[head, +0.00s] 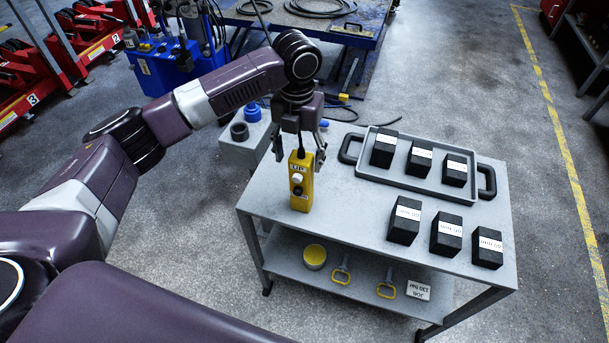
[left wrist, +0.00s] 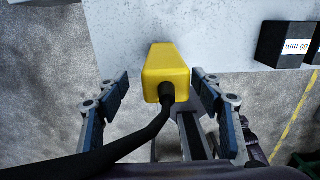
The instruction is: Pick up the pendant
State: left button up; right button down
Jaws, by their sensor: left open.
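The pendant (head: 301,182) is a yellow control box with a white button, a dark button and a black cable from its top. It is upright at the left end of the grey trolley top. My left gripper (head: 299,158) is open above and around its upper part, one finger on each side. In the left wrist view the pendant (left wrist: 166,70) shows from above between the two fingers (left wrist: 161,92), with gaps on both sides. The cable runs down to the lower left of that view. Whether the pendant's base touches the trolley is hard to tell. My right gripper is not in view.
The grey trolley (head: 350,215) also carries a tray (head: 425,184) with black blocks and more black blocks in front of it. Its lower shelf (head: 310,277) holds a yellow cup, yellow-handled items and a card. A blue machine (head: 165,68) stands behind my left arm.

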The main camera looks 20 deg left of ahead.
aim_at(302, 176)
pick_arm(q)
notch_tip(302, 176, down, 3)
jog(key=shift+s+d+r+p, duration=0.1)
jog(key=shift+s+d+p, duration=0.05)
jog(key=shift+p, duration=0.45)
jog(key=f, duration=0.2)
jog(key=f+p, duration=0.1)
jog(key=shift+d+f, duration=0.2)
jog(key=shift+f, duration=0.6)
jog(key=c, duration=1.5)
jog(key=shift+c, duration=0.3)
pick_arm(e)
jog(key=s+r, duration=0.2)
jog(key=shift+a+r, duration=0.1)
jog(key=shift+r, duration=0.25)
pick_arm(q)
jog(key=shift+w+r, duration=0.2)
